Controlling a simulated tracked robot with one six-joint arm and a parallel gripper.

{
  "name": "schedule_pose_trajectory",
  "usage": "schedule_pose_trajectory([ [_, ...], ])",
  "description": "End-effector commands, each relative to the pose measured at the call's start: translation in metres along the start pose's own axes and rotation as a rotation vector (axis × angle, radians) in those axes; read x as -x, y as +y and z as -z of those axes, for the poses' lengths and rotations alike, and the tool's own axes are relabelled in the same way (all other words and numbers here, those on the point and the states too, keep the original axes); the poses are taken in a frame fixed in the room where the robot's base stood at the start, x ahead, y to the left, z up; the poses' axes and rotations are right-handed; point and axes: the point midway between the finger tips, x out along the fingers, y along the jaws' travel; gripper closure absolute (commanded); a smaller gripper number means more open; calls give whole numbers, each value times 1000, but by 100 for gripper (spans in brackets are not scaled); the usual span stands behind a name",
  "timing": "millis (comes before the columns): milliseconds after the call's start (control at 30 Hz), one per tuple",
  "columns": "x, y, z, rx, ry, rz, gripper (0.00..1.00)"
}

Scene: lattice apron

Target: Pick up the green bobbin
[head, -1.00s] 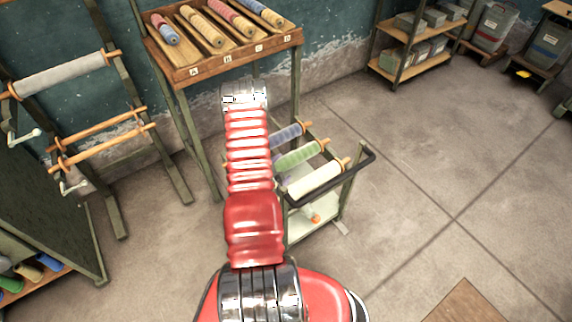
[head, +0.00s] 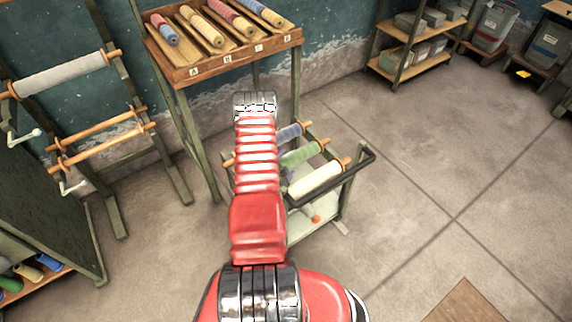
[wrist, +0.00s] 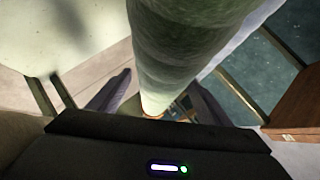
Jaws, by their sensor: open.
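The green bobbin (head: 304,154) lies on the small cart between a blue bobbin (head: 289,133) and a cream bobbin (head: 315,180). Its left part is hidden behind my arm in the head view. In the wrist view a large greenish roll (wrist: 180,40), which looks like the green bobbin, runs down from the top toward my gripper (wrist: 158,97). My two dark fingers are apart, one on each side of the roll's line. I cannot tell whether they touch it.
The cart's black handle (head: 368,160) sticks out on the right. A slanted wooden rack (head: 232,60) with several bobbins stands behind. A roller frame (head: 100,150) is at left. The floor to the right (head: 430,150) is open.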

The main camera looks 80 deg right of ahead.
Motion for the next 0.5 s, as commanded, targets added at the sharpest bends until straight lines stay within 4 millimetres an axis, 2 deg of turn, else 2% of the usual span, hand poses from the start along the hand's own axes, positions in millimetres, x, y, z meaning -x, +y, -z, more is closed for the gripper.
schedule_pose_trajectory([
  [200, -15, 0, 0, 0, 1, 0, 29],
  [500, -15, 0, 0, 0, 0, 0, 29],
])
